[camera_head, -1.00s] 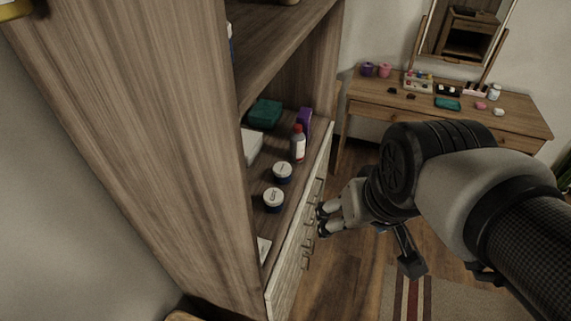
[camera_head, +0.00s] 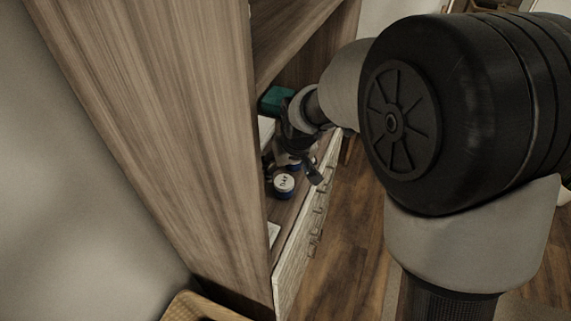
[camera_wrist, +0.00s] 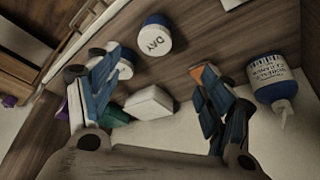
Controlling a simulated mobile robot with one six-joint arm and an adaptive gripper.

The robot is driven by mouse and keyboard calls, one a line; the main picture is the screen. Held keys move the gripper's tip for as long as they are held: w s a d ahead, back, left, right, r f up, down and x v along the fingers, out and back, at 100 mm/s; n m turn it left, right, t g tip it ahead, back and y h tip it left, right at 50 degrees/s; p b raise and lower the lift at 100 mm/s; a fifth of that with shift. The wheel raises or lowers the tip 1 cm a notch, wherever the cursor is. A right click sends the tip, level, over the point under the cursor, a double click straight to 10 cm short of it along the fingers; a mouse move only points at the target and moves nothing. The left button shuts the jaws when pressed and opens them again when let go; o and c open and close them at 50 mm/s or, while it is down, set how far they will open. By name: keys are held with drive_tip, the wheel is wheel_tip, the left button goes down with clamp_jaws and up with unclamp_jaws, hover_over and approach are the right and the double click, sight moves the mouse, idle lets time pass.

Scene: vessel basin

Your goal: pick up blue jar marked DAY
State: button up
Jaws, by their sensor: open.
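The blue jar marked DAY (camera_wrist: 153,38) stands upright on the shelf, its white lid with dark lettering showing in the wrist view. In the head view, the nearer white-lidded jar (camera_head: 284,184) appears to be this one. My gripper (camera_wrist: 159,64) is open and empty, its fingers apart, with the DAY jar just beyond the fingertips. A second white-lidded blue jar (camera_wrist: 125,68) is partly hidden behind the left finger. In the head view my gripper reaches into the shelf, and its fingers are mostly hidden.
A blue-and-white bottle (camera_wrist: 272,88) is right of my right finger. The cabinet's side panel (camera_head: 150,130) and upper shelf (camera_head: 290,40) bound the space.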

sight(285, 183)
drive_tip(key=b+x, duration=0.2)
drive_tip(key=x, duration=0.8)
drive_tip(key=shift+d+f, duration=0.1)
drive_tip(key=shift+d, duration=0.05)
drive_tip(key=x, duration=0.1)
drive_tip(key=b+x, duration=0.1)
drive_tip(key=x, duration=0.1)
drive_tip(key=b+x, duration=0.1)
drive_tip(key=x, duration=0.1)
drive_tip(key=shift+d+f, duration=0.15)
drive_tip(key=shift+d, duration=0.2)
drive_tip(key=shift+c, duration=0.5)
drive_tip(key=c, duration=1.1)
